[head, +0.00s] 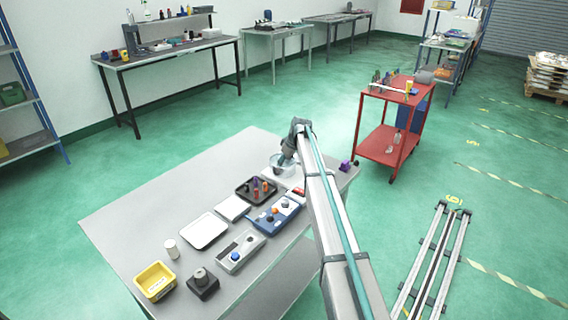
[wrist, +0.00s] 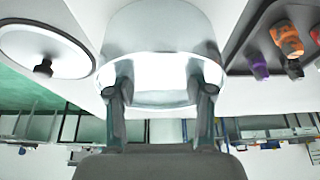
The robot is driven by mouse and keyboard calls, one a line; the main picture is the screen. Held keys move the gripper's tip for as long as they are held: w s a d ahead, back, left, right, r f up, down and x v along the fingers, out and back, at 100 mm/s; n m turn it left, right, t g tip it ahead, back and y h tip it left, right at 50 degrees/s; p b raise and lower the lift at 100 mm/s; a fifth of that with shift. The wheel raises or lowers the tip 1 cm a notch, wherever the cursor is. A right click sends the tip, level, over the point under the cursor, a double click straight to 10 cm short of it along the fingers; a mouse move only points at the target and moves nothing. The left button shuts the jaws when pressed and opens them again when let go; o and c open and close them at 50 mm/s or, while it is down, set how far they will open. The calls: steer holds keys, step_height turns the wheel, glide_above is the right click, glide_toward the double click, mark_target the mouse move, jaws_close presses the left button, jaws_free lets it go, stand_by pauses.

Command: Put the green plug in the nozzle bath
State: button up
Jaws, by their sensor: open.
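My gripper (head: 284,160) is at the far end of the table, over a pale round vessel (head: 273,172) that may be the nozzle bath. In the wrist view my gripper's two fingers (wrist: 160,92) are apart, and a shiny metal round wall (wrist: 160,40) shows behind and between them. I cannot tell whether the fingers touch it. No plug is seen between the fingers. I cannot pick out a green plug in either view; the inside of the vessel is mostly hidden by my gripper.
A dark tray (head: 243,194) with orange and purple plugs is beside the vessel; its plugs (wrist: 288,40) show in the wrist view. A purple item (head: 345,165) lies right. The table's left is clear.

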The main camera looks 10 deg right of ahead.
step_height(320, 180, up, 7)
steer(key=p, duration=0.1)
steer(key=shift+p, duration=0.4)
